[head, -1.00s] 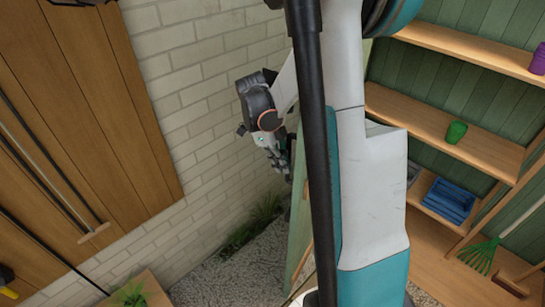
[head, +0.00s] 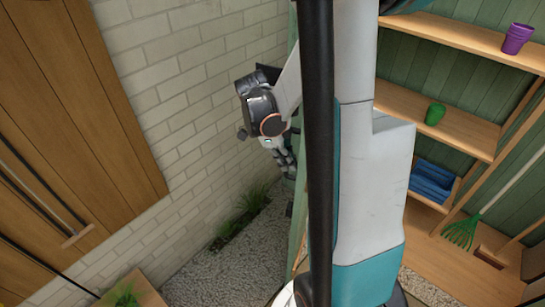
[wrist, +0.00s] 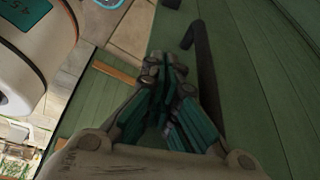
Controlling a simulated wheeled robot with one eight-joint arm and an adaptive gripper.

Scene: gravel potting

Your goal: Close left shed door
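The left shed door is a green planked panel (wrist: 265,75) filling the right of the wrist view, with a dark bar handle (wrist: 208,80) on it. In the head view, only a narrow green strip of the door (head: 297,225) shows beside my arm, which hides much of the area. My gripper (wrist: 163,65) has its teal-padded fingers drawn together, with nothing visible between them. It is close beside the handle, on its left in the wrist view; I cannot tell whether they touch. In the head view my gripper (head: 287,168) is near the door's edge.
A white brick wall (head: 190,100) stands left of the door, with plants (head: 250,200) at its foot and gravel (head: 235,265) below. Wooden shelves (head: 440,120) hold a green cup (head: 435,114), a purple cup (head: 517,38) and blue folded items (head: 432,182). A green rake (head: 462,233) leans at right.

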